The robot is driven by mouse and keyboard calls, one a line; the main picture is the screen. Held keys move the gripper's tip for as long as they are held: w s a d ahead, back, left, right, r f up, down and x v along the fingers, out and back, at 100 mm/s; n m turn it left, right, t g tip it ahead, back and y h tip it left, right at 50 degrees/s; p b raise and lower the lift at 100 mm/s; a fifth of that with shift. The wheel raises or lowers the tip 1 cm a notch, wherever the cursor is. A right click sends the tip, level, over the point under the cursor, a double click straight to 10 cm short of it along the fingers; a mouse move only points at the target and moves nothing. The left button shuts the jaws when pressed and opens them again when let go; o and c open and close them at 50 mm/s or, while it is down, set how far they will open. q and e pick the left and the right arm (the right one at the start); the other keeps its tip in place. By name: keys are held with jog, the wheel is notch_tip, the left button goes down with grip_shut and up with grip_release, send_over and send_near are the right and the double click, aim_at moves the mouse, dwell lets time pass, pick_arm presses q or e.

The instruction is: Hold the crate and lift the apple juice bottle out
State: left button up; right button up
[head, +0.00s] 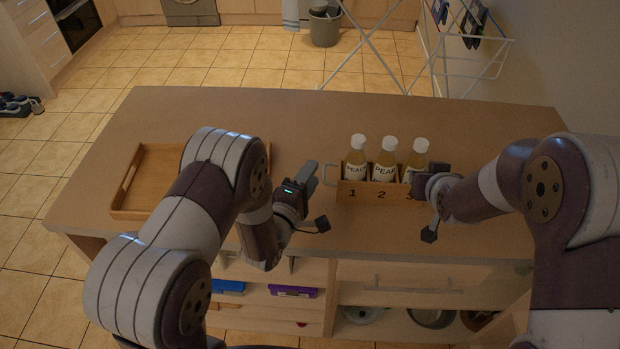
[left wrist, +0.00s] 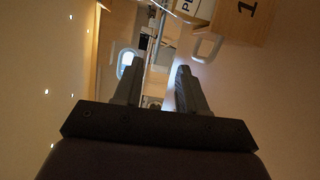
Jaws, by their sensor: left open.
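A wooden crate (head: 362,196) marked 1, 2, 3 stands on the table and holds three bottles with pale caps. The left bottle (head: 355,160) and middle bottle (head: 384,160) have labels reading PEAR. The right bottle (head: 416,160) has its label mostly hidden behind my right gripper, so its full word cannot be read. My left gripper (head: 314,177) is open and empty just left of the crate's side handle (head: 328,173). In the left wrist view the handle (left wrist: 207,47) is beyond the right finger, not between the fingers. My right gripper (head: 436,190) is at the crate's right front; its fingers are unclear.
A shallow wooden tray (head: 130,187) lies on the table at the left, partly behind my left arm. The table (head: 290,115) is clear behind the crate. A drying rack (head: 470,60) stands beyond the far edge. Shelves with blue and purple boxes (head: 292,291) are below the front edge.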

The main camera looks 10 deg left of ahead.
pick_arm(q)
jog(key=n+t, duration=0.1)
send_near(323, 177)
jog(key=shift+w+d+f+h, duration=0.1)
jog(key=shift+w+f+h, duration=0.1)
jog(key=shift+w, duration=0.35)
jog(key=shift+w+d+f+h, duration=0.1)
jog(key=shift+w+d+f, duration=0.1)
jog(key=shift+w, duration=0.35)
jog(key=x, duration=0.7)
jog(key=shift+w, duration=0.4)
jog(key=shift+r, duration=0.1)
jog(key=shift+s, duration=0.1)
